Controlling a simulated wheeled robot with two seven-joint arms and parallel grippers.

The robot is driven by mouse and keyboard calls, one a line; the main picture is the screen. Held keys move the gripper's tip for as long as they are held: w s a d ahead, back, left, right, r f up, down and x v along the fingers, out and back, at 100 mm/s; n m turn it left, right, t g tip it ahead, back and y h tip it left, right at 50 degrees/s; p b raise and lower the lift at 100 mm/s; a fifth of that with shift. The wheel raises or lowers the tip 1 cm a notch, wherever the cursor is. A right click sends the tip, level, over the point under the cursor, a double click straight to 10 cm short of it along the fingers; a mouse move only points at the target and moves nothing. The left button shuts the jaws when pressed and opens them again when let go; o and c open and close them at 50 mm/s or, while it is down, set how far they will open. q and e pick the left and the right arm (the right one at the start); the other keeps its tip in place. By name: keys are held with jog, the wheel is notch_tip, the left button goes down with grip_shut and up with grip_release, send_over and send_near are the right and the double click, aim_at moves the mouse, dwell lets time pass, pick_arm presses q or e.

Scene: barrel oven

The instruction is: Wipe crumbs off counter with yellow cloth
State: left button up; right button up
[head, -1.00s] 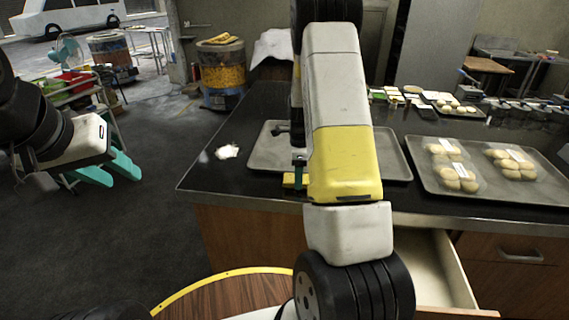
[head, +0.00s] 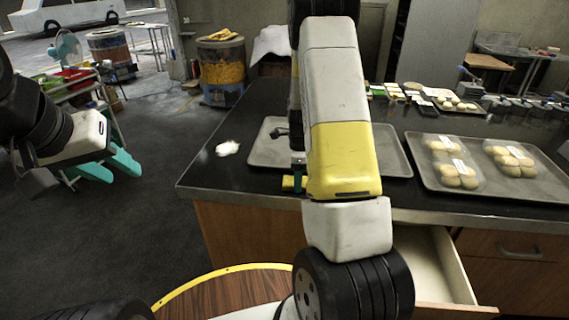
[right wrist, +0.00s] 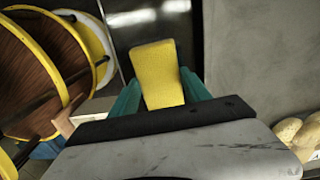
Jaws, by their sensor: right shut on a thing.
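A white patch of crumbs (head: 228,148) lies on the black counter (head: 215,172), near its left end. My right gripper (head: 298,172) is shut on the yellow cloth (head: 289,184), at the near left edge of a grey tray and to the right of the crumbs. The arm hides part of it in the head view. In the right wrist view the cloth (right wrist: 160,75) sticks out between the teal fingers. Whether the cloth touches the counter I cannot tell. My left gripper (head: 108,167) is off to the left over the floor, its teal fingers apart and empty.
The grey tray (head: 393,160) lies behind my right arm. Another tray (head: 540,187) with packed buns (head: 456,175) is at the right. An open drawer (head: 450,262) juts out below the counter front. The counter around the crumbs is clear.

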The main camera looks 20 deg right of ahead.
jog(key=shift+s+a, duration=0.25)
jog(key=shift+s, duration=0.25)
jog(key=shift+s+a, duration=0.2)
jog(key=shift+s, duration=0.25)
jog(key=shift+s+d+f, duration=0.1)
jog(key=shift+s+d, duration=0.15)
jog(key=shift+d, duration=0.25)
jog(key=shift+s+d, duration=0.2)
jog(key=shift+d, duration=0.25)
jog(key=shift+w+d, duration=0.45)
jog(key=shift+w, duration=0.45)
jog(key=shift+w+d, duration=0.45)
jog(key=shift+w, duration=0.4)
jog(key=shift+s+d, duration=0.25)
jog(key=shift+d, duration=0.25)
jog(key=shift+s+d, duration=0.25)
jog(key=shift+d, duration=0.2)
jog(key=shift+s+a, duration=0.3)
jog(key=shift+s, duration=0.3)
jog(key=shift+s+a, duration=0.3)
jog(key=shift+s, duration=0.3)
jog(key=shift+s+a, duration=0.3)
jog(key=shift+s, duration=0.3)
jog(key=shift+r, duration=3.1)
jog(key=shift+w, duration=0.1)
